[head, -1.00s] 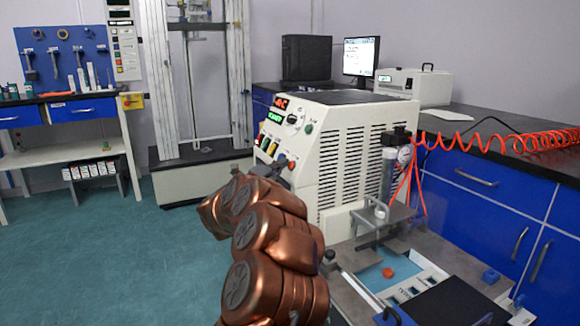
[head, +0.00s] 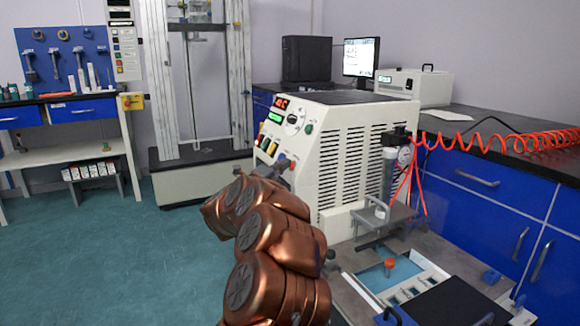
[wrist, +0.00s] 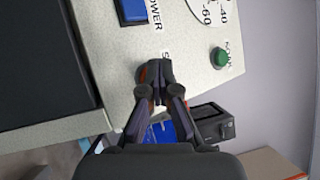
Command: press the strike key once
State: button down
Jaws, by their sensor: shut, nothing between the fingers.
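The beige machine (head: 350,150) stands in the middle of the head view, its control panel facing left with a red display, a green display, a dial and coloured keys. My gripper (wrist: 156,88) is shut and empty, its fingertips at the panel face in the wrist view. A red-orange key (wrist: 143,73) shows only partly behind the fingertips, beside a label starting with "S". The rest of that label is hidden, so I cannot tell whether this is the strike key or whether the tips touch it. A green button (wrist: 219,58) sits to the right of the tips.
A blue POWER switch (wrist: 133,10) lies up and left of the tips in the wrist view. The bench (head: 490,150) with red coiled hose is to the right of the machine. A low table with a tray (head: 420,275) stands in front. Green floor is free at left.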

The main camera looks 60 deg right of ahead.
jog(key=shift+w+a+r+p, duration=0.3)
jog(key=shift+w+a+r, duration=0.05)
jog(key=shift+a, duration=0.25)
dwell(0.3)
jog(key=shift+w+a+r+p, duration=0.35)
jog(key=shift+w+a+r, duration=0.05)
jog(key=shift+a, duration=0.25)
jog(key=shift+w+a+r+p, duration=0.3)
jog(key=shift+w+a+r, duration=0.15)
jog(key=shift+a, duration=0.15)
jog(key=shift+w+a+r+p, duration=0.35)
jog(key=shift+w+a, duration=0.05)
jog(key=shift+a, duration=0.25)
